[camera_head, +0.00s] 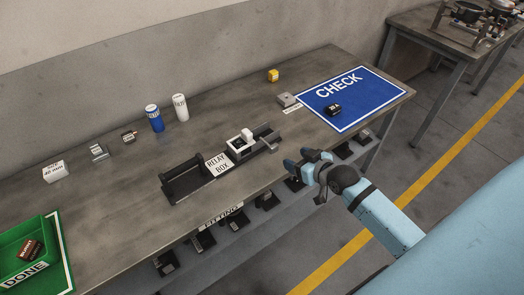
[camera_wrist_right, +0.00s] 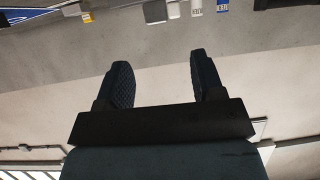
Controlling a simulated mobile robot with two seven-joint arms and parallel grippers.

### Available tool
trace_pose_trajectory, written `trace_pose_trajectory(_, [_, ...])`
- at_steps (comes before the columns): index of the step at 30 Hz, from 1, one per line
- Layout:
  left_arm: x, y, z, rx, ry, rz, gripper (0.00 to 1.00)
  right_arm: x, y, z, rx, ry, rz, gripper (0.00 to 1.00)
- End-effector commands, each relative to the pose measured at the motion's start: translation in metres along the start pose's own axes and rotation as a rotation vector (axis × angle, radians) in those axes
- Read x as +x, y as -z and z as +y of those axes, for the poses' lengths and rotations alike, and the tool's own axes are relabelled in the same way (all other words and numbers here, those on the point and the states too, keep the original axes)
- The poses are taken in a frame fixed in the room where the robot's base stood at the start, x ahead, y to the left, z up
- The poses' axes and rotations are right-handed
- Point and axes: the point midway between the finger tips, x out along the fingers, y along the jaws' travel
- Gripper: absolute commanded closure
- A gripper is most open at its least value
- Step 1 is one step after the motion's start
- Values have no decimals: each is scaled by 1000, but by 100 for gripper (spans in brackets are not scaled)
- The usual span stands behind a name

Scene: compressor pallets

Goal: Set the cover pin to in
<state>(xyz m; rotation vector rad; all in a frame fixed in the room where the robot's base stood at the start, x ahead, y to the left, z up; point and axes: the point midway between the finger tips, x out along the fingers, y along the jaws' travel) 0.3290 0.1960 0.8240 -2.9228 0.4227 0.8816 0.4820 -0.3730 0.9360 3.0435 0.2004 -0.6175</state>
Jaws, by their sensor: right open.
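The relay box (camera_head: 217,165) stands near the front edge of the bench in the head view, with a white label. Its dark left part (camera_head: 188,181) looks like an open tray or cover. Its right part (camera_head: 262,135) holds a white block (camera_head: 247,135), and a small grey piece (camera_head: 271,146) sits at its front right. I cannot tell which piece is the cover pin or how it is set. My right gripper (camera_head: 303,165) is open and empty, to the right of the box near the bench edge; it also shows in the right wrist view (camera_wrist_right: 160,70). My left gripper is not in view.
A blue CHECK mat (camera_head: 366,91) with a black block (camera_head: 333,109) lies at right. A green DONE tray (camera_head: 61,250) is at left. Blue (camera_head: 155,118) and white (camera_head: 181,107) cans stand behind the box. Several dark bins hang below the front edge.

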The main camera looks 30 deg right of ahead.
Motion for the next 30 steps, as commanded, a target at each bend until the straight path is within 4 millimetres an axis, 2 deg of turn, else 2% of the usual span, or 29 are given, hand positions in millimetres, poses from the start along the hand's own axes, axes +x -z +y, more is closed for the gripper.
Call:
trace_pose_trajectory(5, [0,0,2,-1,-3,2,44,7,4,6,1,-3,7,38])
trace_pose_trajectory(8, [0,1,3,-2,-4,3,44,19,5,6,2,-3,8,38])
trace_pose_trajectory(21, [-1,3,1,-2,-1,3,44,109,6,5,3,-3,8,38])
trace_pose_trajectory(25, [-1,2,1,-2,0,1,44,126,6,5,2,-2,7,38])
trace_pose_trajectory(30, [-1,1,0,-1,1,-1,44,138,5,5,2,-3,7,38])
